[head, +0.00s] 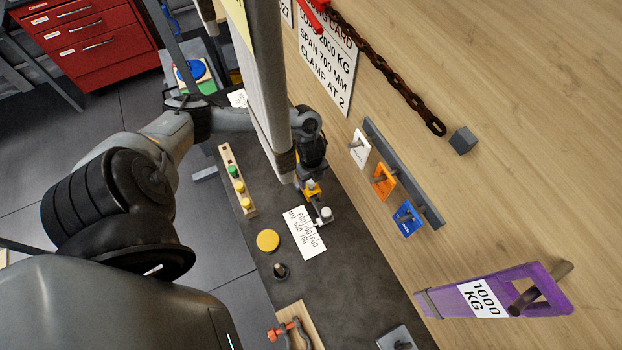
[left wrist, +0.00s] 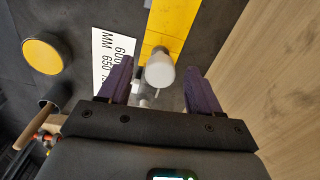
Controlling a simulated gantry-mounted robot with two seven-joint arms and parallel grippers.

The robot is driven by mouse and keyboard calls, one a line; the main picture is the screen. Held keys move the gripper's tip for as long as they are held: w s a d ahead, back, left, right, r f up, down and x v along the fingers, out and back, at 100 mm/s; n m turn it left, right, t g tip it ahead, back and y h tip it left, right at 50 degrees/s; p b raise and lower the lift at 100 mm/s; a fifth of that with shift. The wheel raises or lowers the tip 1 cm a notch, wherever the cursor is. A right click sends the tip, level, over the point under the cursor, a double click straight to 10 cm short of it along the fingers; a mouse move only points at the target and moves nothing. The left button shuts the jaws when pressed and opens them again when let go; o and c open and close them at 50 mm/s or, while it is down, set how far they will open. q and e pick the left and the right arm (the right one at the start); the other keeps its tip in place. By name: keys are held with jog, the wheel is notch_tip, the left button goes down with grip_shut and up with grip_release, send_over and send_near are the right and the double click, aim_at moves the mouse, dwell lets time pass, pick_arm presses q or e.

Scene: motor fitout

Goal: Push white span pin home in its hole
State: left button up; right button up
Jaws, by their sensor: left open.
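The white span pin (left wrist: 160,68) shows in the left wrist view with its round pale head toward the camera, at the end of a yellow bar (left wrist: 172,25). The pin (head: 326,213) also shows in the head view, upright near the bench's right edge. How deep it sits, and its hole, cannot be made out. My left gripper (left wrist: 156,82) is open, its two dark fingers on either side of the pin head in the picture, with gaps on both sides. In the head view my left gripper (head: 313,165) is partly hidden behind a grey post. My right gripper is not visible.
A white card (head: 304,233) and a yellow disc (head: 268,240) lie left of the pin. A wooden strip (head: 225,160) with green and yellow knobs stands farther left. The wooden wall (head: 500,120) is close on the right, with coloured tags on a rail (head: 375,140).

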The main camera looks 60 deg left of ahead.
pick_arm(q)
notch_tip(320, 180, up, 10)
dwell(0.5)
jog(key=shift+f, duration=0.15)
